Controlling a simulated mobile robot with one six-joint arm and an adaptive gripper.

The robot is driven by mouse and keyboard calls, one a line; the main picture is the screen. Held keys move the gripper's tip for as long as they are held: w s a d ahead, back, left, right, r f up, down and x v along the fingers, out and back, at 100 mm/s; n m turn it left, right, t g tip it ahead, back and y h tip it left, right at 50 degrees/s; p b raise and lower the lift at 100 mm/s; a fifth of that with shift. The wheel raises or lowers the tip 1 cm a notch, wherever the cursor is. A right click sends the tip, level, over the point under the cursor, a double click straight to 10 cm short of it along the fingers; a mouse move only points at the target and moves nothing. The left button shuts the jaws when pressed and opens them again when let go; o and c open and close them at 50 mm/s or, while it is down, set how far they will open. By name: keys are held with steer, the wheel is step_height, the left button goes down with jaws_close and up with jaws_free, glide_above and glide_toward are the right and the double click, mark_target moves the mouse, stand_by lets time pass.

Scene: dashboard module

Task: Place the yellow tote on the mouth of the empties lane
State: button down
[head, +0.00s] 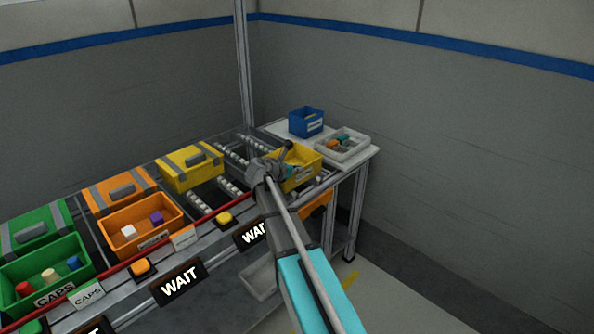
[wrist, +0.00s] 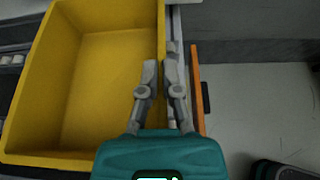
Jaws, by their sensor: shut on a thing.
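An open yellow tote (head: 310,157) is at the right end of the rack in the head view. It also fills the left of the wrist view (wrist: 90,80), and the floor of it that shows is bare. My gripper (wrist: 161,60) is shut on the tote's right-hand wall, one finger inside and one outside. In the head view my gripper (head: 284,160) partly hides the tote. Bare roller tracks (head: 230,188) show left of the tote. No readable label marks the empties lane, and I cannot tell whether the tote touches the rack.
A lidded yellow tote (head: 190,167) sits left of the bare rollers. Filled orange (head: 140,222) and green totes (head: 42,270) stand farther left. A white side table (head: 358,160) holds a blue bin (head: 306,122) and a grey tray (head: 342,153). An orange panel (wrist: 197,90) is close right of my fingers.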

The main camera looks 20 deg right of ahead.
steer(key=shift+f, duration=0.1)
steer(key=c, duration=0.8)
jaws_free()
steer(key=shift+s+a+r, duration=0.1)
steer(key=shift+a+r, duration=0.1)
steer(key=shift+r, duration=0.1)
steer(key=p+v, duration=0.4)
steer(key=v, duration=0.7)
steer(key=shift+a+p, duration=0.25)
steer(key=shift+p, duration=0.05)
steer(key=shift+s, duration=0.2)
